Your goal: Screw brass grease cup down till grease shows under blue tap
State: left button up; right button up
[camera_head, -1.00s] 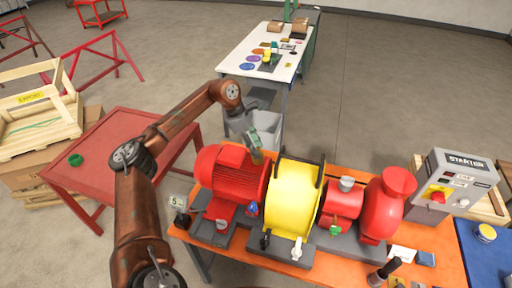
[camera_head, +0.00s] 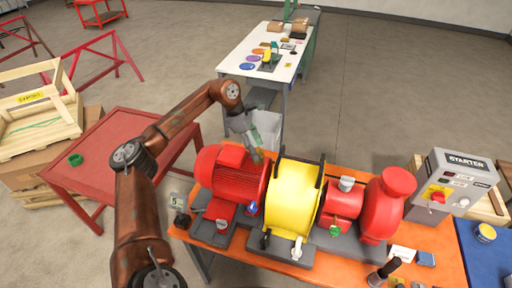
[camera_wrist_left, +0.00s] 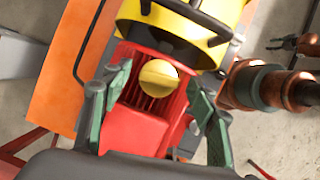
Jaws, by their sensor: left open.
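A round brass-yellow cup (camera_wrist_left: 158,78) shows between my left fingers in the left wrist view, in front of the red finned motor (camera_wrist_left: 140,125). My left gripper (camera_wrist_left: 158,95) is open, with a green finger on each side of it; I see a gap on both sides. In the head view my left gripper (camera_head: 256,150) is at the back of the motor (camera_head: 232,172), beside the yellow guard (camera_head: 293,198); the cup is not discernible there. The blue tap (camera_head: 253,208) is low at the motor's front right; I cannot make out any grease under it.
The orange bench (camera_head: 440,262) carries the skid, with a green tap (camera_head: 335,231) and white tap (camera_head: 297,250) nearby. A starter box (camera_head: 455,182) stands at right. The red table (camera_head: 120,150) is mostly clear. A copper-coloured arm (camera_wrist_left: 275,88) shows right in the wrist view.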

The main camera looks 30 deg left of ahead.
pick_arm(q)
jog(key=v, duration=1.2)
dwell(0.7)
